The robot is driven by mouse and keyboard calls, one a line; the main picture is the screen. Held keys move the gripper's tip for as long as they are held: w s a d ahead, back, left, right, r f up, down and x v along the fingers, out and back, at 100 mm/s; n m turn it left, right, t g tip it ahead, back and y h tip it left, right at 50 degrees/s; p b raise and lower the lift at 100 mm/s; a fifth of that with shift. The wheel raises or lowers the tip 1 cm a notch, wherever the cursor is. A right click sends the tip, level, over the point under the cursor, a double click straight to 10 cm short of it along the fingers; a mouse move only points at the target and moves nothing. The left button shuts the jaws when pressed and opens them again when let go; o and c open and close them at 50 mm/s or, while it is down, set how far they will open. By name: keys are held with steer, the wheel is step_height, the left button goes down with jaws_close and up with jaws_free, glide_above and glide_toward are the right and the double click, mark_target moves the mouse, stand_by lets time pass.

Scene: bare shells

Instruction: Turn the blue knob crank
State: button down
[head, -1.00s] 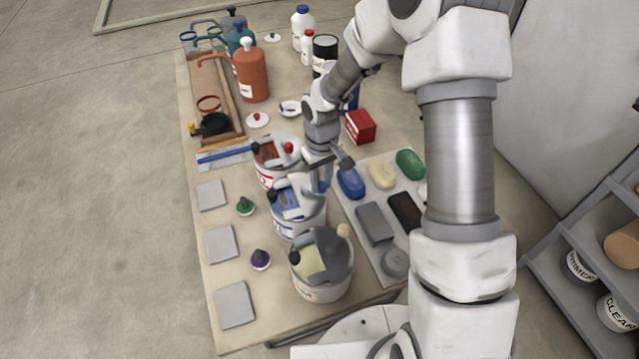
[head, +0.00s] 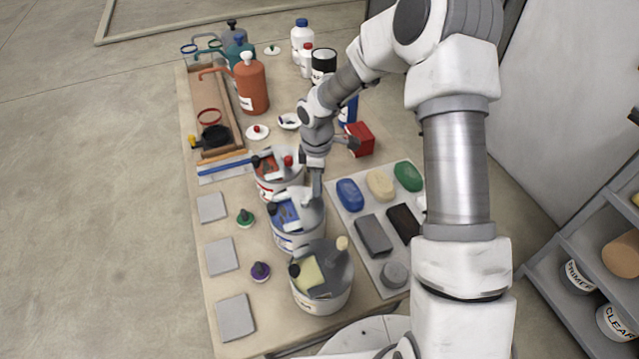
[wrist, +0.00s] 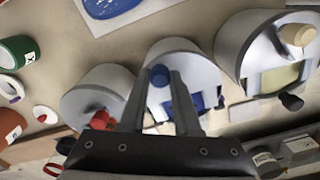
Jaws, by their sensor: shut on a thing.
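The blue knob (wrist: 159,76) sits on the grey top of the middle can, between my gripper's fingertips in the wrist view. My gripper (wrist: 161,82) is shut on it. In the head view my gripper (head: 306,197) reaches down onto the right side of the middle can (head: 299,238), and the knob is hidden behind it. The can's top has an opening showing blue, also seen in the wrist view. The crank's arm cannot be made out clearly.
Neighbouring cans carry a red knob (head: 288,160) and a cream knob (head: 342,243), close on either side. A grey tray (head: 345,210) with several coloured blocks lies to the right. Grey square tiles (head: 222,256) line the left. Bottles (head: 251,88) stand at the back.

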steer(key=shift+w+a+n+p, duration=0.15)
steer(key=shift+w+a+n, duration=0.1)
steer(key=shift+n, duration=0.65)
steer(key=shift+w+a+n+p, duration=0.15)
steer(key=shift+w+a+n, duration=0.1)
steer(key=shift+n, duration=0.65)
steer(key=c, duration=0.6)
jaws_free()
step_height(320, 180, up, 18)
steer(key=shift+f, duration=0.25)
